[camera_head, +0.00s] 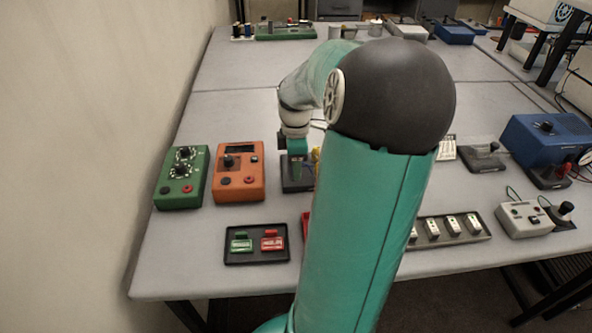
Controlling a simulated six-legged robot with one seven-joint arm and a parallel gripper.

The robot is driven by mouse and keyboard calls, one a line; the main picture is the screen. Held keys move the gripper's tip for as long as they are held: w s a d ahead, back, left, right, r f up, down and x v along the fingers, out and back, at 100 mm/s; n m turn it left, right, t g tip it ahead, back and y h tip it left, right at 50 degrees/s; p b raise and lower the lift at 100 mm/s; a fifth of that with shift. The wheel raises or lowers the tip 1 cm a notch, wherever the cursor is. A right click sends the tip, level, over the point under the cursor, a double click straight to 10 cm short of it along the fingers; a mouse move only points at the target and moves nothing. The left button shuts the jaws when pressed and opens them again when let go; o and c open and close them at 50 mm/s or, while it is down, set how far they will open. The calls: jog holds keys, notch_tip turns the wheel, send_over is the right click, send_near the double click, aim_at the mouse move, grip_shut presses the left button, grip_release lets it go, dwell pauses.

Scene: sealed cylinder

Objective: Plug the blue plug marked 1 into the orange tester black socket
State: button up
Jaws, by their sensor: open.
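The orange tester (239,172) stands on the left of the grey table. It has a dark display, a knob, and a black socket (225,181) at its front left beside a red one. My gripper (297,167) points down just right of the tester, over or in front of a small dark holder (291,186). It is open; its fingertips are small and partly merge with what is behind them. I cannot make out a blue plug marked 1; my arm hides much of the area right of the gripper.
A green box (182,177) with knobs stands left of the tester. A black tray (257,258) with a green and a red piece lies in front. My arm crosses the middle of the view. The table behind the tester is clear.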

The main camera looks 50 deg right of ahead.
jog(key=shift+f, duration=0.85)
jog(key=shift+c, duration=0.4)
dwell(0.3)
grip_shut()
jog(key=shift+r, duration=0.15)
jog(key=shift+r, duration=2.9)
